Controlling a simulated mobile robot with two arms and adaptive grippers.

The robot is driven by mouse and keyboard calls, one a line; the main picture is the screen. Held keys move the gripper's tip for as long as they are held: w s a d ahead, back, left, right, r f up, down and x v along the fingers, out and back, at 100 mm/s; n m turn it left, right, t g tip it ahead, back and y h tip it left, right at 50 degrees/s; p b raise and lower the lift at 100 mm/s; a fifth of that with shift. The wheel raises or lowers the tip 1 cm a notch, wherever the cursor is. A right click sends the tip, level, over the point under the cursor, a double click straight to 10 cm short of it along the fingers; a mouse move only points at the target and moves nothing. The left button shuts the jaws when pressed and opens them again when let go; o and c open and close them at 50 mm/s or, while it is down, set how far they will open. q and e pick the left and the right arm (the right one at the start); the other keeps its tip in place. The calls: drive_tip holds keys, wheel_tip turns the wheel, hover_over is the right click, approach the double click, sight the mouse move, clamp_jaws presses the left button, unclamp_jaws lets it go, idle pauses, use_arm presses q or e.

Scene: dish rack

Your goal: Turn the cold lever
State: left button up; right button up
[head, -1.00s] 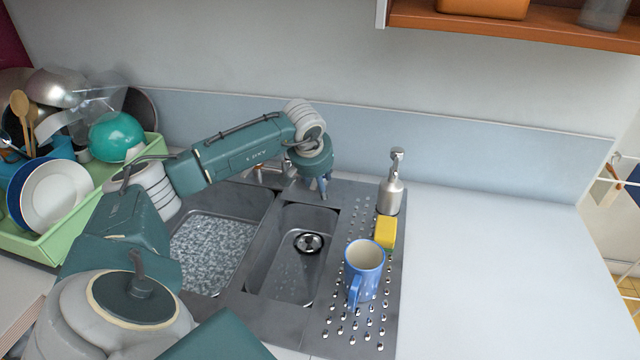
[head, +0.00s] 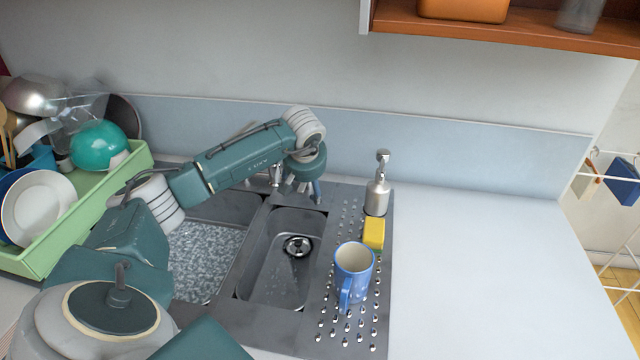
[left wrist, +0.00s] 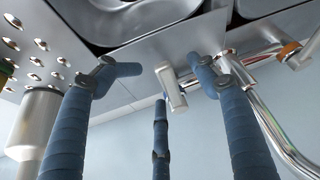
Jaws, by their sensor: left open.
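The metal tap (head: 276,174) stands at the back of the sink, partly hidden behind my left arm. In the left wrist view, a short metal lever (left wrist: 171,88) on the tap body lies between the spread blue fingers of my left gripper (left wrist: 165,66). I cannot make out a cold mark on it. Another tap handle with an orange ring (left wrist: 290,50) is at the right. In the head view my left gripper (head: 303,188) is open at the back of the small basin, fingers pointing down. I cannot tell whether a finger touches the lever. My right gripper is out of view.
A soap dispenser (head: 377,185), a yellow sponge (head: 374,233) and a blue mug (head: 353,272) stand on the drainboard right of the basin. A green dish rack (head: 50,238) with dishes is at the left. The white counter (head: 480,270) at the right is clear.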

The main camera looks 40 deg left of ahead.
use_arm(q)
drive_tip(key=shift+d+r, duration=0.15)
drive_tip(key=shift+r, duration=0.05)
drive_tip(key=shift+p+v, duration=0.7)
drive_tip(key=shift+v, duration=0.1)
drive_tip(key=shift+d+r, duration=0.1)
drive_tip(key=shift+r, duration=0.2)
drive_tip(key=shift+p+v, duration=2.05)
drive_tip(key=shift+v, duration=0.65)
drive_tip(key=shift+f, duration=0.1)
